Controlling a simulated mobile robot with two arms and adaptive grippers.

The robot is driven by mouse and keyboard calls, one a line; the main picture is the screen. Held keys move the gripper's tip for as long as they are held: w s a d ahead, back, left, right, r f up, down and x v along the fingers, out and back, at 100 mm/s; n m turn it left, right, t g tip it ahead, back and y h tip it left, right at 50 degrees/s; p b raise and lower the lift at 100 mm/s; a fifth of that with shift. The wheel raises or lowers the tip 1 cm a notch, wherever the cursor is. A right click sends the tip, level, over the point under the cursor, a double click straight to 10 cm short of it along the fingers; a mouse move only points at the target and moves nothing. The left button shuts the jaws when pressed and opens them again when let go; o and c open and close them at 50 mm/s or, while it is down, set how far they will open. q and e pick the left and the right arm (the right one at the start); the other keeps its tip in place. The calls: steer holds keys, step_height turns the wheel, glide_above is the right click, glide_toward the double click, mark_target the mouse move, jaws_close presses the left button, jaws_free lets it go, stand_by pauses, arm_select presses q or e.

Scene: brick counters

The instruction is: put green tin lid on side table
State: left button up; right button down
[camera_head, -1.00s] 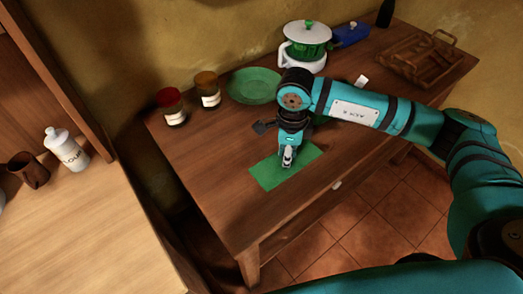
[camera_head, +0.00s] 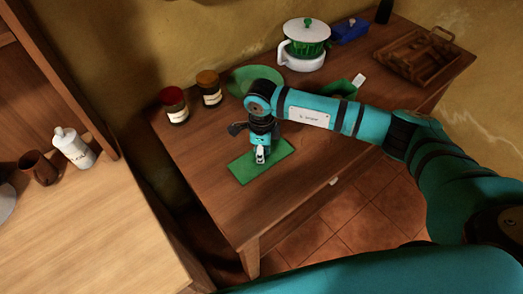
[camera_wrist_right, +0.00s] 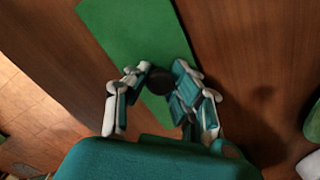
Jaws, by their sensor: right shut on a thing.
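The green tin lid (camera_head: 246,171) is a flat green rectangle over the dark wooden table (camera_head: 205,185), near its front left part. It also shows in the wrist view (camera_wrist_right: 125,35), where a small dark knob sits between my fingers. My right gripper (camera_head: 260,160) points down over the lid and is shut on this knob; it shows in the wrist view too (camera_wrist_right: 160,80). I cannot tell whether the lid touches the tabletop or hangs just above it. My left gripper is not in view.
Behind the lid stand a red-topped jar (camera_head: 174,104), an orange-topped jar (camera_head: 209,88) and a green plate (camera_head: 243,76). A white-lidded green pot (camera_head: 306,40), blue box (camera_head: 350,29) and wooden tray (camera_head: 415,60) stand farther back. A lighter counter (camera_head: 85,230) is at left.

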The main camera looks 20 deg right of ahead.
steer(key=shift+f, duration=0.2)
steer(key=c, duration=1.2)
jaws_free()
steer(key=shift+o, duration=0.2)
steer(key=shift+r, duration=0.15)
steer(key=shift+r, duration=0.2)
step_height(320, 180, up, 12)
steer(key=b, duration=0.3)
steer(key=shift+f, duration=0.15)
